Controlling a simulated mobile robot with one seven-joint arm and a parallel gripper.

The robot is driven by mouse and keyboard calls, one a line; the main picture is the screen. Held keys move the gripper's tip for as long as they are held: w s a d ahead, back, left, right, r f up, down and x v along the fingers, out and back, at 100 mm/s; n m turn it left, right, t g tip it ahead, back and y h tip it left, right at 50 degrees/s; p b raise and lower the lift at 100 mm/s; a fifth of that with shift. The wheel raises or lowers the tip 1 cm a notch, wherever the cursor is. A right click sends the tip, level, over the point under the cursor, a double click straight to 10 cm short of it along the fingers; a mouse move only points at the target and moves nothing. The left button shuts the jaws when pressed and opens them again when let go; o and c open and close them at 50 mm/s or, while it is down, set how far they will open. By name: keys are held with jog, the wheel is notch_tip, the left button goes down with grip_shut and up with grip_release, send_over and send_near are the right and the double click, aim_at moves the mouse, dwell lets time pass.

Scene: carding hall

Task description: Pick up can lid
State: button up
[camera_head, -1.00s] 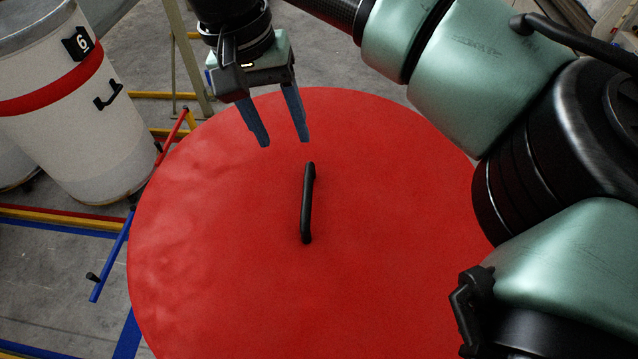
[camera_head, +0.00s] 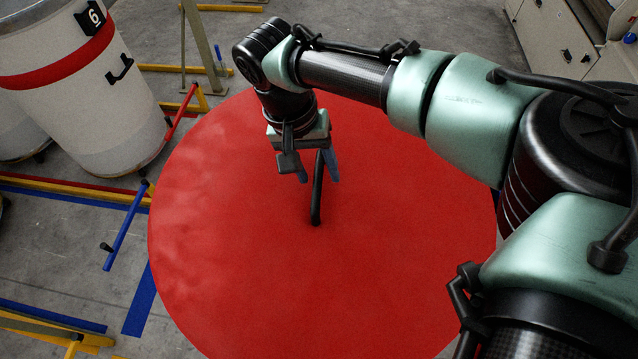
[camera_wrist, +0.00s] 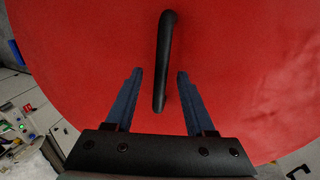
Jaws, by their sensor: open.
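The can lid (camera_head: 250,270) is a large round red disc with a black bar handle (camera_head: 317,200) standing near its middle. In the wrist view the lid (camera_wrist: 245,70) fills most of the picture. My gripper (camera_head: 319,180) is over the lid at the far end of the handle. In the wrist view its two blue fingers are apart and empty, and the near end of the handle (camera_wrist: 163,60) shows between the fingertips. I cannot tell how far the fingertips are above the lid. The gripper hides the handle's far end in the head view.
A white can (camera_head: 85,100) with a red band and a number 6 label stands at the left. A blue bar (camera_head: 126,230) and coloured floor frames lie beside the lid on the left. Grey cabinets (camera_head: 560,40) stand at the back right.

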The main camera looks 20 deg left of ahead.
jog(key=shift+x, duration=0.85)
jog(key=shift+c, duration=0.2)
grip_shut()
jog(key=shift+a+r, duration=0.1)
dwell(0.5)
